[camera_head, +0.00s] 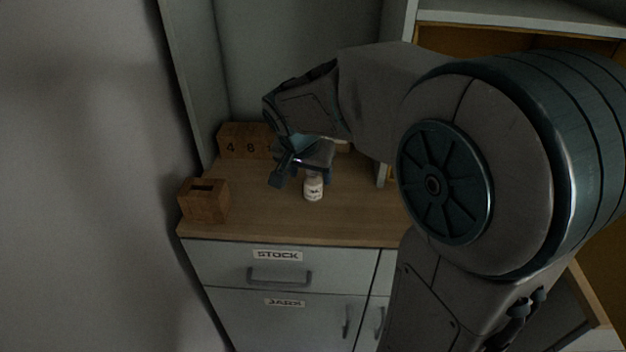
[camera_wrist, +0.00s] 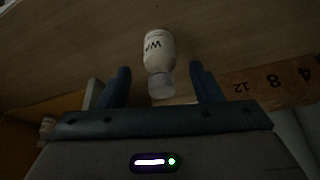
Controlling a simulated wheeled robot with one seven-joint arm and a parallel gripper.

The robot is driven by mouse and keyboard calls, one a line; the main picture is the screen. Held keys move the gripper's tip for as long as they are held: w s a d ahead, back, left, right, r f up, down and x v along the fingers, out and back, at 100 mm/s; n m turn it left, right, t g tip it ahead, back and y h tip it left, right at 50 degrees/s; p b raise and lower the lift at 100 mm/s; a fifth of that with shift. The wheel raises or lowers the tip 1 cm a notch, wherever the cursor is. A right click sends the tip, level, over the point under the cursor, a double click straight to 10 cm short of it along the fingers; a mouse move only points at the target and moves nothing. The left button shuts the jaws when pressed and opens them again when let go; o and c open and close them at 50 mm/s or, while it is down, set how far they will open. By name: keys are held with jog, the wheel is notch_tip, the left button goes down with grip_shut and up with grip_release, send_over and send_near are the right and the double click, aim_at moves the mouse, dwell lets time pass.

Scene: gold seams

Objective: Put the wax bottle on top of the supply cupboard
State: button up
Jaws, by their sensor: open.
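The wax bottle, a small white bottle (camera_head: 313,190) with dark lettering, stands on the wooden counter top (camera_head: 350,222). In the wrist view the bottle (camera_wrist: 158,48) shows with its cap end toward my gripper, in the gap between the fingers. My gripper (camera_head: 301,178) is open, just above and around the bottle's upper part in the head view; I cannot tell whether either finger touches it. No label marks a supply cupboard, so I cannot tell which furniture it is.
A slotted wooden box (camera_head: 204,203) stands at the counter's left end. A numbered wooden block (camera_head: 236,142) lies at the back. A pale cabinet frame (camera_head: 510,17) stands right. My arm hides much of the right side.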

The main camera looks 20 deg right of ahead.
jog(key=v, duration=0.5)
jog(key=s+d+f+n+y, duration=0.1)
jog(key=s+f+n, duration=0.2)
jog(key=s, duration=0.5)
jog(key=s+d+f+n+g+y, duration=0.1)
jog(key=s+f+n, duration=0.2)
jog(key=s, duration=0.5)
jog(key=shift+s+n+y, duration=0.3)
jog(key=shift+n, duration=0.1)
jog(key=shift+d, duration=0.1)
